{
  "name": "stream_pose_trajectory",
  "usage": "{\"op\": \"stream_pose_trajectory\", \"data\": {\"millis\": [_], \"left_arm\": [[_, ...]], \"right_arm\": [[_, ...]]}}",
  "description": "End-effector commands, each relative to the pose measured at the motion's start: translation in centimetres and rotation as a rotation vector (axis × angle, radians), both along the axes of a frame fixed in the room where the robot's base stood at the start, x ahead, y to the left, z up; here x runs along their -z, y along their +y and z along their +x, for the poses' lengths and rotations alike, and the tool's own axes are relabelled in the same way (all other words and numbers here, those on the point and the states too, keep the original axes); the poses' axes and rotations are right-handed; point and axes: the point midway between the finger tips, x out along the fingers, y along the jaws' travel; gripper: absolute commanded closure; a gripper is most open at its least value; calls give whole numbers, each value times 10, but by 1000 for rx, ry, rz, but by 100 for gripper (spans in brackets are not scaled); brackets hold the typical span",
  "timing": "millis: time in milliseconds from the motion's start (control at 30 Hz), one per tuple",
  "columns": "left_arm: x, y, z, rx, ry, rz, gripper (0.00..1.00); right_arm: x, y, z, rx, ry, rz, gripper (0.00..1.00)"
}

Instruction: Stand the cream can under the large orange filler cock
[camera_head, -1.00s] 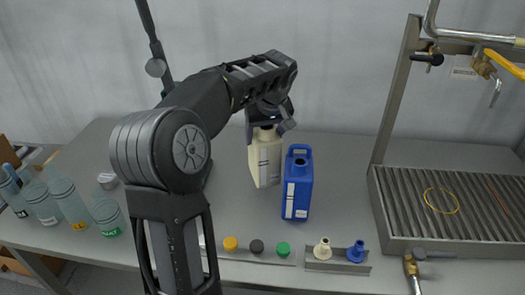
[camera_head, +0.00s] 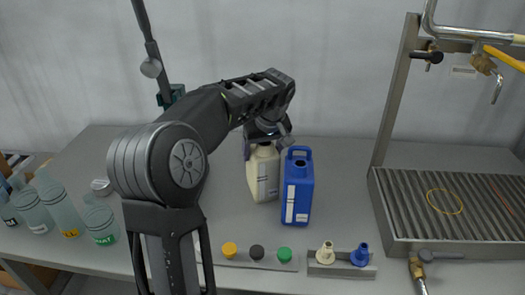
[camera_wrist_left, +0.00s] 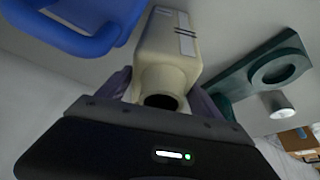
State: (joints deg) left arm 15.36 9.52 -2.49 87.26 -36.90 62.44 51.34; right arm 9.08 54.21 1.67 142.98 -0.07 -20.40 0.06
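The cream can (camera_head: 262,176) stands upright behind and left of the blue can in the head view. My left gripper (camera_head: 264,140) is at its neck from above. In the left wrist view the cream can (camera_wrist_left: 172,50) has its open mouth facing me, with a finger of my left gripper (camera_wrist_left: 160,90) close on each side of the neck. Whether its base touches the table cannot be told. At the upper right, a brass cock (camera_head: 484,65) with a yellow-orange part and a bent spout hangs over a ribbed tray; its colour marking is unclear. My right gripper is out of view.
The blue can (camera_head: 297,192) stands close beside the cream can. The ribbed tray (camera_head: 385,225) has a yellow ring (camera_head: 444,201) on it. Coloured caps (camera_head: 257,252) and two funnels (camera_head: 342,258) line the front edge. Several bottles (camera_head: 62,208) stand left. Table between blue can and tray is clear.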

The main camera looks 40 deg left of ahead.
Motion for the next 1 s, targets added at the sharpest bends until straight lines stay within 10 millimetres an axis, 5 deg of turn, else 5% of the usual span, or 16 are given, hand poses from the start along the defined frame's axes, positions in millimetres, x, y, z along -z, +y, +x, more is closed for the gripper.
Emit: {"op": "stream_pose_trajectory", "data": {"millis": [167,567,1000], "left_arm": [[0,0,0,0,0,0,10],[-8,-2,0,1,-3,1,10],[-83,-29,-16,2,-5,1,10]], "right_arm": [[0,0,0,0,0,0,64],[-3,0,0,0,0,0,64],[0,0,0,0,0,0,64]]}}
